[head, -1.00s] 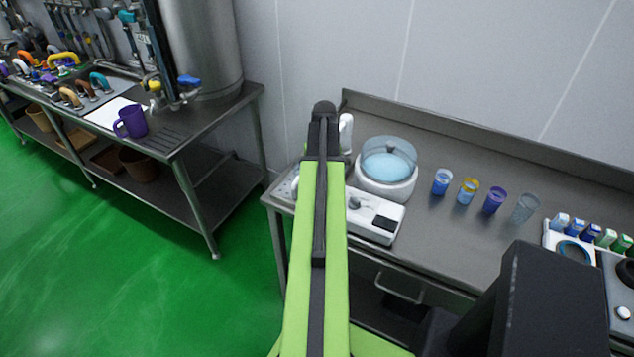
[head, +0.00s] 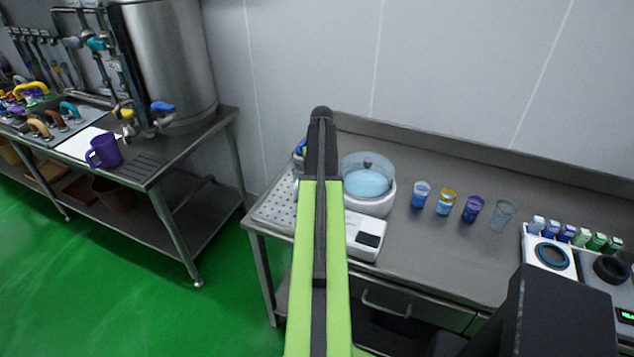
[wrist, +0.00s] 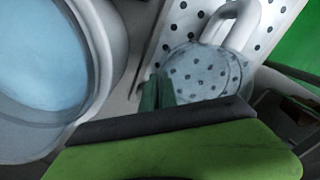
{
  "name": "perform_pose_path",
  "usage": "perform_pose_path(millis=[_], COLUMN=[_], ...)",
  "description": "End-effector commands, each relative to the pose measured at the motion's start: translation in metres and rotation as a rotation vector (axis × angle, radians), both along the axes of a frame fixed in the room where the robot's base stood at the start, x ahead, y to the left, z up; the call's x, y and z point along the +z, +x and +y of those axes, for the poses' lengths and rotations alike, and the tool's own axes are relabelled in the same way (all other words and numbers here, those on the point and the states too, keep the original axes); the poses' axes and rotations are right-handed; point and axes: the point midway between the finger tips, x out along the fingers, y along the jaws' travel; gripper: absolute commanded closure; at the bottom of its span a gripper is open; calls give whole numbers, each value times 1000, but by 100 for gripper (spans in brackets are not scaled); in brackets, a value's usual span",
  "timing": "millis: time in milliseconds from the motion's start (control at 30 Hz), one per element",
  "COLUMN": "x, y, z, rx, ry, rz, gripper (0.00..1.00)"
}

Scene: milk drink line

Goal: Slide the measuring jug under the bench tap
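The clear measuring jug (wrist: 205,75) with a white handle (wrist: 235,22) stands on a perforated metal drain plate, seen in the wrist view; in the head view it is mostly behind my arm. My gripper (wrist: 157,93) shows in the wrist view as dark green tips close to the jug's near side; whether they touch it or are parted I cannot tell. In the head view my arm hides the gripper. A small blue part (head: 300,147), perhaps the bench tap's handle, shows just left of my arm; the rest of it is hidden.
A round white machine with a blue-filled clear bowl (head: 368,178) stands right of my arm, close to the jug. Several cups stand further right. The drain plate (head: 272,210) is bare at its left. A purple jug (head: 104,151) stands on the left bench.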

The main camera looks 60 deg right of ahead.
Motion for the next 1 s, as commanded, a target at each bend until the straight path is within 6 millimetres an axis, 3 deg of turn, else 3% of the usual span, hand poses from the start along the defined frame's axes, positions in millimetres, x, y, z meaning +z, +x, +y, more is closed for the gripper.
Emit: perform_pose_path(millis=[333,533,833,1000], x=[-1,-1,3,24], y=[6,8,10,10], z=[0,2,3,3], rx=[7,10,13,15], ry=[-6,-6,-6,-8], rz=[0,0,0,-1], gripper=[100,73,72,72])
